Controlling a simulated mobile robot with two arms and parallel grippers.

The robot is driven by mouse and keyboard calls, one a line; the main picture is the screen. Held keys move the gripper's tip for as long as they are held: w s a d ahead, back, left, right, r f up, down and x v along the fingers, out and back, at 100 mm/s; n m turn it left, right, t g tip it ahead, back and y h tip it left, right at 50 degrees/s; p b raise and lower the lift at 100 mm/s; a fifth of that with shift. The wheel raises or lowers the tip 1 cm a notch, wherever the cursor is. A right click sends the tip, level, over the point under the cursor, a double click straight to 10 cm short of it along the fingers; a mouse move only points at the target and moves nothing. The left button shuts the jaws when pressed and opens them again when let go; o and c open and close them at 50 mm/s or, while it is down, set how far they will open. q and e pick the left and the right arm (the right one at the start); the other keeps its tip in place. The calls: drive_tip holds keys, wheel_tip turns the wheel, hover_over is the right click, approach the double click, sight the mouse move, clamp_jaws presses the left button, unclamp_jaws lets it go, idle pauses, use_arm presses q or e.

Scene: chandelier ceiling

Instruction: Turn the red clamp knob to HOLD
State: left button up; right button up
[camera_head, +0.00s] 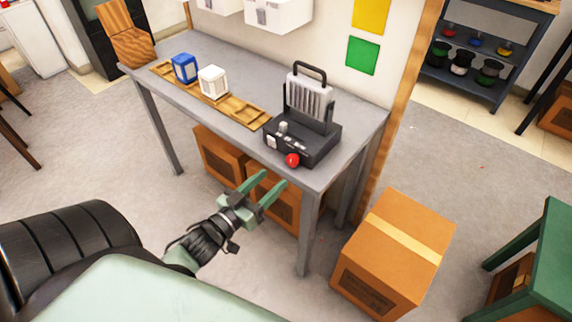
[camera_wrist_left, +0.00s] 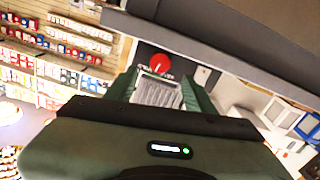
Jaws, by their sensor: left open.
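The red clamp knob (camera_head: 292,160) sits on the front face of a dark box-shaped device (camera_head: 318,146) on the grey table. The device has an upright ribbed grey part with a black handle on top. My left gripper (camera_head: 264,184) is open and empty, in front of the table edge, below and to the left of the knob, apart from it. In the left wrist view the red knob (camera_wrist_left: 160,64) shows beyond the open fingers, near the middle. The knob's setting and any HOLD mark cannot be read. My right gripper is not in view.
The grey table (camera_head: 215,57) also bears a wooden rack (camera_head: 240,109) with a blue block (camera_head: 185,68) and a white block (camera_head: 213,82). Cardboard boxes stand under the table, and a larger cardboard box (camera_head: 394,251) stands to the right. Floor in front is clear.

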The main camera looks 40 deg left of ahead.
sight(290, 162)
use_arm(q)
drive_tip(key=w, duration=0.6)
drive_tip(key=shift+w+d, duration=0.2)
drive_tip(key=shift+w, duration=0.45)
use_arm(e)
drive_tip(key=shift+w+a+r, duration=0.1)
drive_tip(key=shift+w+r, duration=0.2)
use_arm(q)
drive_tip(key=shift+c, duration=0.3)
clamp_jaws()
